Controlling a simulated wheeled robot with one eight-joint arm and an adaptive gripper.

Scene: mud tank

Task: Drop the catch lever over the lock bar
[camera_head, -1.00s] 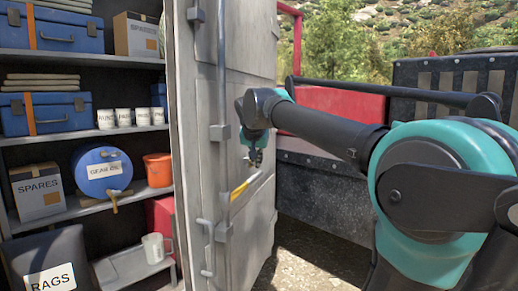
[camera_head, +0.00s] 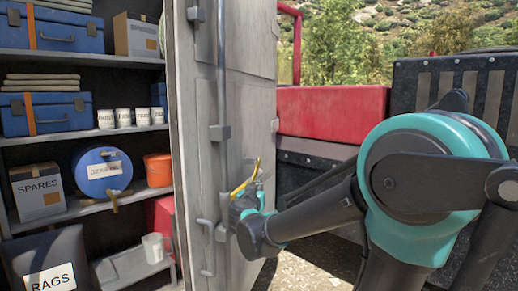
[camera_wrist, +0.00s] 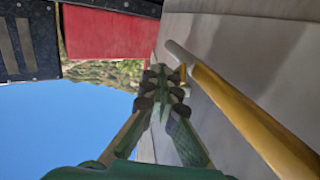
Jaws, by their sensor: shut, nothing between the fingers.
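The catch lever (camera_head: 246,178) is a yellow bar on the outer face of the grey cabinet door, slanting up to the right. In the wrist view the lever (camera_wrist: 242,112) runs close along the right of my fingers, with a grey section at its far end. My gripper (camera_wrist: 160,75) is shut and empty, its fingertips beside the lever; I cannot tell whether they touch it. In the head view my gripper (camera_head: 254,190) is low by the door, partly hidden by my own wrist. A grey vertical rod (camera_head: 222,80) runs down the door; I cannot tell whether it is the lock bar.
The grey door (camera_head: 250,110) stands open beside shelves with blue toolboxes (camera_head: 45,112), a blue drum (camera_head: 100,172) and an orange bucket (camera_head: 158,169). A red panel (camera_head: 330,115) and dark vehicle body lie behind my arm. Sunlit ground shows at lower right.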

